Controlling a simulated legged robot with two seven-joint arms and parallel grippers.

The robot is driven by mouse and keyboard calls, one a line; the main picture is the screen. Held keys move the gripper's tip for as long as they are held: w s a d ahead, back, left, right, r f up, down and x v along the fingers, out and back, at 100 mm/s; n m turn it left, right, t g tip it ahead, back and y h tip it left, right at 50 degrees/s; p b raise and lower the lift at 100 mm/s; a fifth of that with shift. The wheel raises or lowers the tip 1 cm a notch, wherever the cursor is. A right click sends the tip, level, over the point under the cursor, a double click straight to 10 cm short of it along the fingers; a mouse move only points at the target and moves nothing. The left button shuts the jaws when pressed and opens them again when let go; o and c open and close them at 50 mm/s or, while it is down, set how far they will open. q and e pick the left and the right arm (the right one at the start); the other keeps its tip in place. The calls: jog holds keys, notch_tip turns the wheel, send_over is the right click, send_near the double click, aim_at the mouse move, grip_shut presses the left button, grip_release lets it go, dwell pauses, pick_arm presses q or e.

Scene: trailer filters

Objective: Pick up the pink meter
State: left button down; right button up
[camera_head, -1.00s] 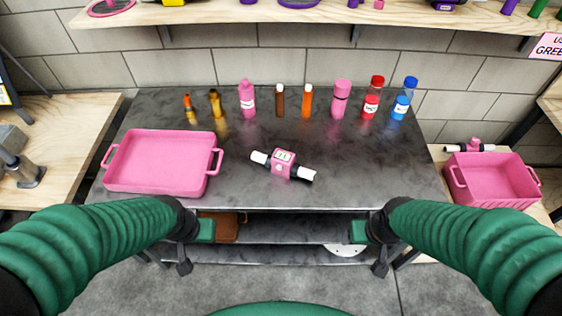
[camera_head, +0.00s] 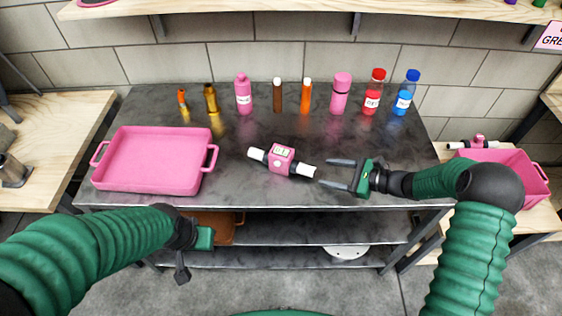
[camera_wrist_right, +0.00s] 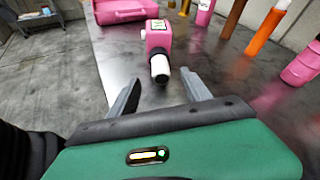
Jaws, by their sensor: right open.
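The pink meter (camera_head: 282,159) lies on the middle of the dark table, a pink block with a small display and a white pipe end on each side. My right gripper (camera_head: 340,173) is over the table just right of the meter, open and empty, its fingers pointing left at the meter's right white end. In the right wrist view the meter (camera_wrist_right: 158,40) is ahead of the open fingers (camera_wrist_right: 165,90), white end toward me and apart from them. My left gripper (camera_head: 203,238) is low in front of the table's front edge; its fingers cannot be made out.
A pink tray (camera_head: 150,187) is on the table's left. Several bottles and vials, such as a pink bottle (camera_head: 243,95) and a blue-capped bottle (camera_head: 404,93), line the back. A pink bin (camera_head: 515,180) stands on the right side table. The table between tray and meter is clear.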

aim_at(314, 171)
jog(key=x, duration=0.4)
jog(key=shift+a+f, duration=0.1)
jog(key=shift+a, duration=0.05)
jog(key=x, duration=0.4)
jog(key=shift+w+f, duration=0.2)
jog(key=shift+f, duration=0.2)
jog(key=shift+a, duration=0.2)
jog(key=shift+a+r, duration=0.1)
jog(key=c, duration=0.4)
grip_shut()
